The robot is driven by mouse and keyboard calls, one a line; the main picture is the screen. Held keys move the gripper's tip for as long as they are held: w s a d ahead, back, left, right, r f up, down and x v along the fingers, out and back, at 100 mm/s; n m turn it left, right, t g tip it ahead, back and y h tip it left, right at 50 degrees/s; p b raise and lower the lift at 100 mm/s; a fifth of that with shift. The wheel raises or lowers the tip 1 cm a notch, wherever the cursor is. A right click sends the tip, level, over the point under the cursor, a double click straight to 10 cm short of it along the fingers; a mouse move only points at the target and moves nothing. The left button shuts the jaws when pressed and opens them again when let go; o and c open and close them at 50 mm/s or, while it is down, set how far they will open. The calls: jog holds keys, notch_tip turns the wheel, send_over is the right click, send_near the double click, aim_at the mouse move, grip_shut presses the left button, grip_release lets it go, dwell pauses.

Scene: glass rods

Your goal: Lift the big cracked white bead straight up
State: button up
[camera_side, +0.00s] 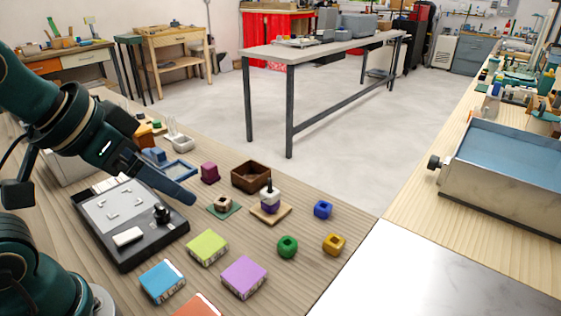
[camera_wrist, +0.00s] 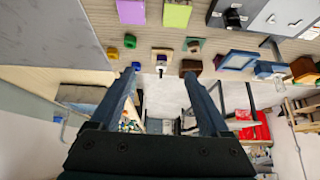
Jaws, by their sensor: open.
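The white bead (camera_side: 270,197) sits on a dark upright peg, on top of a purple bead (camera_side: 269,207), over a square wooden base (camera_side: 271,215). Its cracks are too small to make out. The white bead also shows small in the wrist view (camera_wrist: 161,62), between and beyond my fingertips. My gripper (camera_side: 190,199) is left of the peg in the side view, apart from it, with its fingers pointing toward the bead side. In the wrist view my gripper (camera_wrist: 159,75) has its two fingers wide apart with nothing between them.
A small brown bead on a green mat (camera_side: 224,210) lies between my gripper and the peg. A brown box (camera_side: 251,174) and maroon block (camera_side: 210,172) stand behind. Blue (camera_side: 322,209), green (camera_side: 287,247) and yellow (camera_side: 333,244) beads lie to the right, near the table edge.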

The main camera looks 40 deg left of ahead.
jog(key=w+r, duration=0.2)
jog(key=w, duration=0.6)
jog(key=g, duration=0.1)
send_over(270, 186)
jog(key=s, duration=0.2)
notch_tip(270, 186, down, 7)
jog(key=shift+g, duration=0.6)
jog(key=f, duration=0.4)
jog(key=shift+w+a+f, duration=0.15)
jog(key=shift+w+f, duration=0.15)
jog(key=shift+f, duration=0.35)
jog(key=shift+x, duration=2.3)
grip_shut()
